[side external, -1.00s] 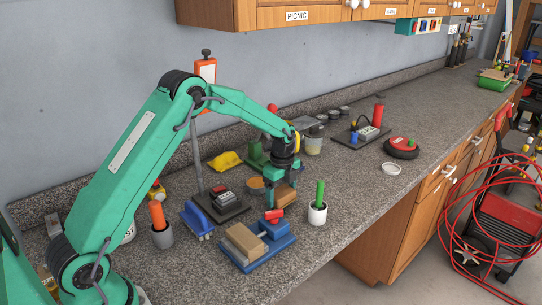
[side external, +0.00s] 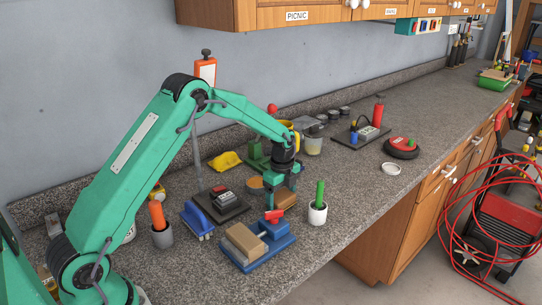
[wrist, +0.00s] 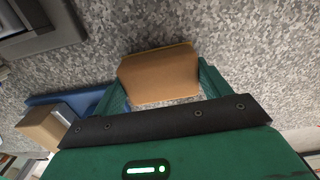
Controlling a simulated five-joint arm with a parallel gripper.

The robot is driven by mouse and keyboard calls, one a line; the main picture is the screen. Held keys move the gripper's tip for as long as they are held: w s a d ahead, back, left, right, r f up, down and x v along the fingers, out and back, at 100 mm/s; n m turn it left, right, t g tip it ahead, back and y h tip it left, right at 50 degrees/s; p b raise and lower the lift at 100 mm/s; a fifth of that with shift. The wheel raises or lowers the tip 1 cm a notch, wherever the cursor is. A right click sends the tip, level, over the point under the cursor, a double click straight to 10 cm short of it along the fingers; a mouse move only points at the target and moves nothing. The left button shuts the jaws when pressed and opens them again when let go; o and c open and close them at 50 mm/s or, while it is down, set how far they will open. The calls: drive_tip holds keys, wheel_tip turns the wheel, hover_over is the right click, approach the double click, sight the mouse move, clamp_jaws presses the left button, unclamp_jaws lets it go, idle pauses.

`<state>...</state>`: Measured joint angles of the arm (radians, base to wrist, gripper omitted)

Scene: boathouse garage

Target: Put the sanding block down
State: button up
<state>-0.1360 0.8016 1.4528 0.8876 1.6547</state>
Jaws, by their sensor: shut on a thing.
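The sanding block is a brown block (side external: 280,199) between the fingers of my gripper (side external: 281,194). In the wrist view the block (wrist: 160,75) sits between the two green fingers, its broad tan face showing and a thin yellowish edge along its far side. My gripper is shut on it, pointing down over the counter (side external: 350,185). The block is low and close to the counter top; I cannot tell whether it touches. The fingers partly hide it in the side view.
A blue fixture (side external: 262,259) with a tan wooden block (side external: 244,240) stands just in front. A white cup with a green handle (side external: 318,212) is on the right. A dark device (side external: 221,200) and a blue brush (side external: 197,221) are on the left. Open counter lies further right.

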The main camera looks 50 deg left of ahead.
drive_tip(key=shift+f, duration=0.35)
idle(0.7)
drive_tip(key=o, duration=0.9)
drive_tip(key=shift+r, duration=3.9)
clamp_jaws()
drive_tip(key=shift+r, duration=0.15)
